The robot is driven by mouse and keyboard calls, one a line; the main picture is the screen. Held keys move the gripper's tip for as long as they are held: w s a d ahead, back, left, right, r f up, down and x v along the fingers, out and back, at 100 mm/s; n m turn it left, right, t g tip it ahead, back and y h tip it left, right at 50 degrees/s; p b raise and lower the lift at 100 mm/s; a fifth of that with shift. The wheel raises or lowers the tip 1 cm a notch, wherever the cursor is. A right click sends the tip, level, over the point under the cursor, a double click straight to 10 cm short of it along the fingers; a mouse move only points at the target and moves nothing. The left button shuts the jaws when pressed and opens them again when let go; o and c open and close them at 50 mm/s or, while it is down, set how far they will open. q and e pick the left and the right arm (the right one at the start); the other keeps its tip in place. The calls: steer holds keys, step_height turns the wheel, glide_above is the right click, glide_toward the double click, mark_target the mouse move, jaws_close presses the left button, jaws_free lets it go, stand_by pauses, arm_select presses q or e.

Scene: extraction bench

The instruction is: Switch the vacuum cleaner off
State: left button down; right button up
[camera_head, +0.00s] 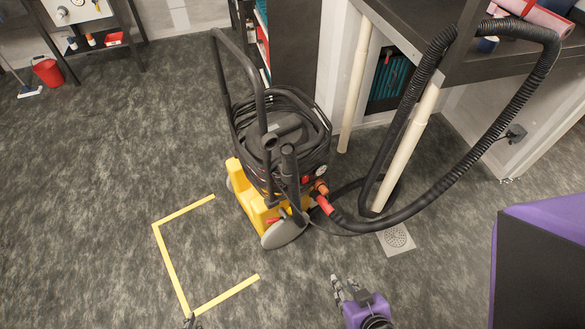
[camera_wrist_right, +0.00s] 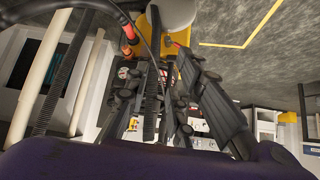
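The vacuum cleaner (camera_head: 248,197) stands upright on the floor, with a black body, a yellow base, grey wheels and a tall black handle. A coiled black hose or cable lies on top. A red and orange fitting joins the thick black hose (camera_head: 445,188) to its right side, near a small round dial (camera_head: 320,171). I cannot make out the power switch. My right gripper (camera_head: 346,288) is in front of the cleaner, apart from it. In the right wrist view its fingers (camera_wrist_right: 165,95) are spread and empty. Only a tip of my left gripper (camera_head: 191,321) shows at the bottom edge.
The hose loops up over a dark bench (camera_head: 480,62) with pale legs. A yellow tape outline (camera_head: 170,255) lies on open floor left of the cleaner. A floor drain (camera_head: 397,240) is to its right. A red bucket (camera_head: 47,71) stands far left.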

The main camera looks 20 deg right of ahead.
jaws_close()
stand_by(1.1)
